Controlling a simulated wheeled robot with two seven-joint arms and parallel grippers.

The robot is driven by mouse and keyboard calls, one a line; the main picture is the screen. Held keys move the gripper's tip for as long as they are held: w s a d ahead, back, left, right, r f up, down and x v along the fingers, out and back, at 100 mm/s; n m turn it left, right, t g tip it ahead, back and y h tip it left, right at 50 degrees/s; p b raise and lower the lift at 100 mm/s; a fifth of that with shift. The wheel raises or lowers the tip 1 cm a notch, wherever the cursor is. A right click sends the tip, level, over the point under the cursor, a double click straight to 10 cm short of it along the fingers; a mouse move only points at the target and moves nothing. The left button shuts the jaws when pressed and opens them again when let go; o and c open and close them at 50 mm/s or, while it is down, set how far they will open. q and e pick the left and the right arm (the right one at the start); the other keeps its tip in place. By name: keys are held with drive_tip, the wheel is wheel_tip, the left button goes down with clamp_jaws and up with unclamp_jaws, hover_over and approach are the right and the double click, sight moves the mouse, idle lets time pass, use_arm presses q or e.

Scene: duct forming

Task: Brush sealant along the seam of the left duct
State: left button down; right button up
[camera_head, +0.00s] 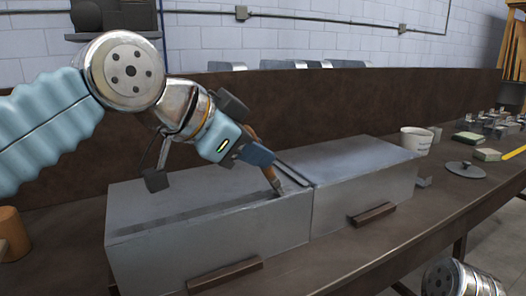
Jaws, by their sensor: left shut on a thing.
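The left duct (204,246) is a grey sheet-metal box on the workbench. It meets a second grey duct (366,180) on its right, and a dark raised seam (295,168) runs along the top where they join. My left gripper (258,154) is above the left duct's right end, shut on a brush (268,174) with a brown handle. The brush slants down, its tip at or just above the top near the seam; I cannot tell if it touches. My right gripper is not in view; only part of my right arm shows at the bottom right.
Wooden strips (224,275) sit against the ducts' front. A brown upright board (340,108) closes off the bench's back.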

use_arm(q)
drive_tip(key=s+a+b, duration=0.2)
drive_tip(key=s+a, duration=0.4)
drive_tip(key=a, duration=0.4)
drive_tip(key=s+a+b, duration=0.2)
drive_tip(key=s+a, duration=0.4)
drive_tip(key=a, duration=0.5)
drive_tip(key=shift+s, duration=0.4)
idle(1.2)
wheel_tip(320, 180, up, 6)
drive_tip(key=p, duration=0.5)
